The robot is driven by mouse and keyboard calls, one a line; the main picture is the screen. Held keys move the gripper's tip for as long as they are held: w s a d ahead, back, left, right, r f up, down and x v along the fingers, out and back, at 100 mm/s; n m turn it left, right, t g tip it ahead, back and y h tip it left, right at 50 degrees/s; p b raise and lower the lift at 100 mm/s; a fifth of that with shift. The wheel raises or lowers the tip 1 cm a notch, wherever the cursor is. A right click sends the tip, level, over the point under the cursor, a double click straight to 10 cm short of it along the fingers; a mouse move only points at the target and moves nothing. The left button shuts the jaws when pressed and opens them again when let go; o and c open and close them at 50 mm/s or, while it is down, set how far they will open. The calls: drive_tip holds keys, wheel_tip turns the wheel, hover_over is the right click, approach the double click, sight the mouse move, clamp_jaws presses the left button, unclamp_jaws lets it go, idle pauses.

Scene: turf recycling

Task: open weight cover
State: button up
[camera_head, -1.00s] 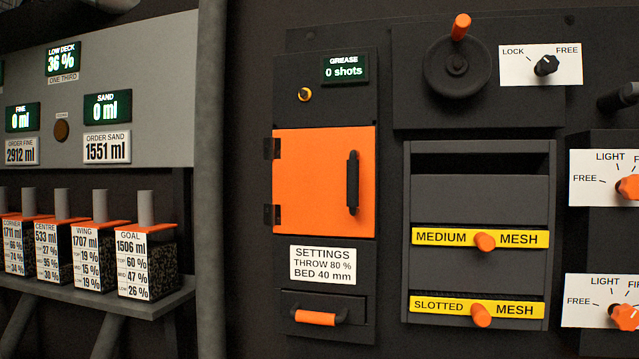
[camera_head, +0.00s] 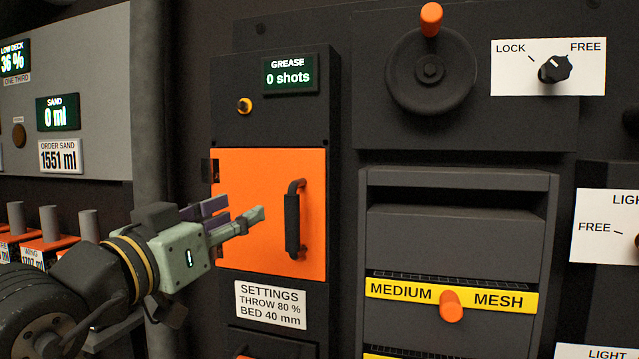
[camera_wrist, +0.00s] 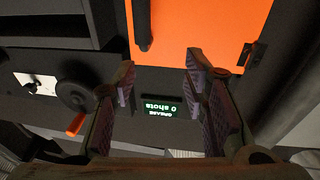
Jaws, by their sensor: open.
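The orange cover (camera_head: 250,180) is a closed square door with hinges on its left edge. Its upright black bar handle (camera_head: 292,220) is near the right edge. My gripper (camera_head: 240,214) is open and empty, left of the handle and in front of the door, its fingers pointing right towards the handle. I cannot tell how far the fingers are from the door. In the wrist view, which is upside down, the open fingers (camera_wrist: 160,72) frame the grease display, and the orange cover (camera_wrist: 200,25) and handle (camera_wrist: 143,22) lie at the top.
A grease display (camera_head: 289,75) is above the door and a settings label (camera_head: 270,305) below it. A black handwheel (camera_head: 430,70) with an orange knob and mesh drawers (camera_head: 450,298) are to the right. A grey post (camera_head: 155,100) stands left of the door.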

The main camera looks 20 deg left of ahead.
sight(287, 210)
drive_tip(key=shift+m+g+h, duration=0.4)
drive_tip(key=shift+g+h, duration=0.1)
drive_tip(key=shift+g, duration=0.3)
drive_tip(key=p+x, duration=0.1)
drive_tip(key=x, duration=0.2)
drive_tip(key=d+p+x, duration=0.1)
drive_tip(key=x, duration=0.2)
drive_tip(key=p+x, duration=0.1)
drive_tip(key=x, duration=0.3)
drive_tip(key=shift+s+d+f, duration=0.1)
drive_tip(key=shift+d+f, duration=0.3)
drive_tip(key=shift+p+x, duration=0.3)
drive_tip(key=shift+x, duration=0.5)
drive_tip(key=shift+f, duration=0.1)
drive_tip(key=shift+c, duration=0.2)
clamp_jaws()
